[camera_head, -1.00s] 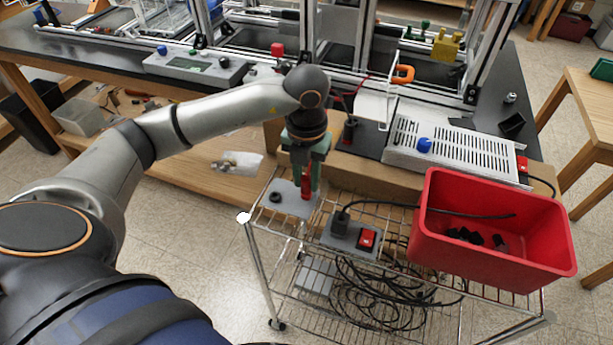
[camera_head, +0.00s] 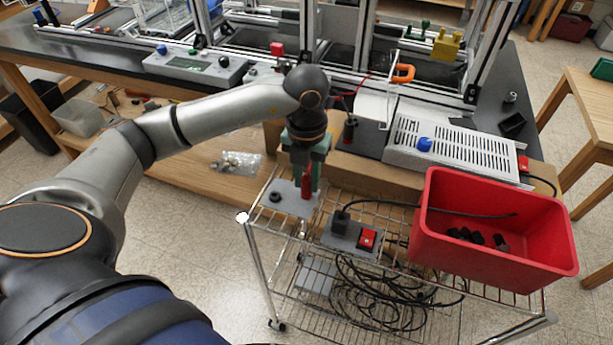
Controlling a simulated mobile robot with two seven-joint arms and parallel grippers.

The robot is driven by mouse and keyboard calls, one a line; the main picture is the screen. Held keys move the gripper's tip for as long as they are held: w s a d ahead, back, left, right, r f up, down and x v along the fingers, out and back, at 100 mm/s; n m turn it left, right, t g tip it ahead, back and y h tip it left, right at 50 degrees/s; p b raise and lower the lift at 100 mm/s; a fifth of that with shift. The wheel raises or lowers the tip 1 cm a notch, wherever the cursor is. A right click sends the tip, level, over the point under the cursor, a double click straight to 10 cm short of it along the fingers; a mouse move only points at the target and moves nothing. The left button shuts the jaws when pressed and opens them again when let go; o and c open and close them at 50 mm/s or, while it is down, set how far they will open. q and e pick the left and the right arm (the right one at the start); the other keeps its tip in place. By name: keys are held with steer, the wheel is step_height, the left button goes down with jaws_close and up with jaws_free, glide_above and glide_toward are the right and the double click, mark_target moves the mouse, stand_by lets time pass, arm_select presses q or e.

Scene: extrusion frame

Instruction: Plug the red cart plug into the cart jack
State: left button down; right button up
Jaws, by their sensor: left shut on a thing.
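The red cart plug (camera_head: 307,188) is upright between the fingers of my left gripper (camera_head: 308,178), which points down and is shut on it. The plug is over the right part of a small grey plate (camera_head: 289,205) at the cart's left back corner. A round black socket, perhaps the cart jack (camera_head: 275,197), shows on the plate to the left of the plug. The plug's lower end is close to the plate; I cannot tell whether it touches or is seated in anything. My right gripper is not in view.
The wire cart (camera_head: 283,240) also carries a grey box with a red switch (camera_head: 367,238) and a red bin (camera_head: 490,262) holding dark parts. Coiled black cable (camera_head: 375,290) lies on its lower shelf. The workbench with a white slotted box (camera_head: 450,150) stands behind.

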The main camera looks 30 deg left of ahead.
arm_select(q)
steer(key=c, duration=0.6)
jaws_free()
step_height(320, 180, up, 12)
steer(key=shift+r, duration=0.2)
steer(key=shift+s, duration=0.1)
stand_by(0.3)
